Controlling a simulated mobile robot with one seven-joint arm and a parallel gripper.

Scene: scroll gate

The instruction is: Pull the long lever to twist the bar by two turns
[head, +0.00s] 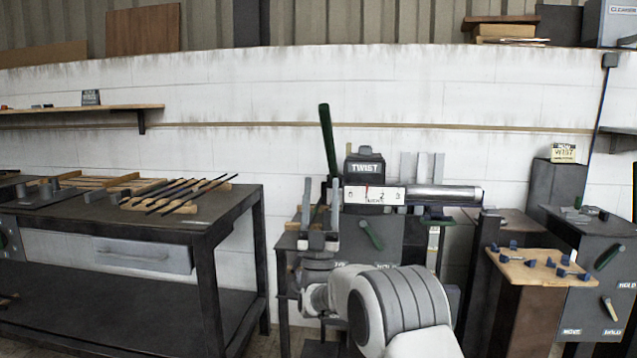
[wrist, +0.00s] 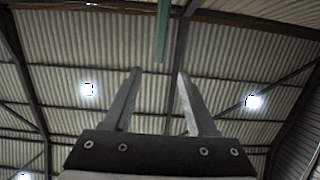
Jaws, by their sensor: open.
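The long green lever (head: 327,140) rises from the left end of the machine labelled TWIST (head: 365,167), leaning slightly left at its top. The shiny metal bar (head: 443,193) lies level at the right of a white numbered turns scale (head: 375,196); its exact reading is too small to tell. My gripper (head: 321,183) points up, open and empty, in front of the lever's lower end. In the wrist view the lever (wrist: 162,32) shows beyond the fingertips, in line with the gap of my gripper (wrist: 160,73). I cannot tell the depth between them.
A shorter green handle (head: 371,235) sits lower on the machine's front. A dark workbench (head: 225,197) with rods stands at left. A wooden board with blue pieces (head: 540,266) and a dark cabinet (head: 600,290) stand at right. The white wall (head: 230,90) is behind.

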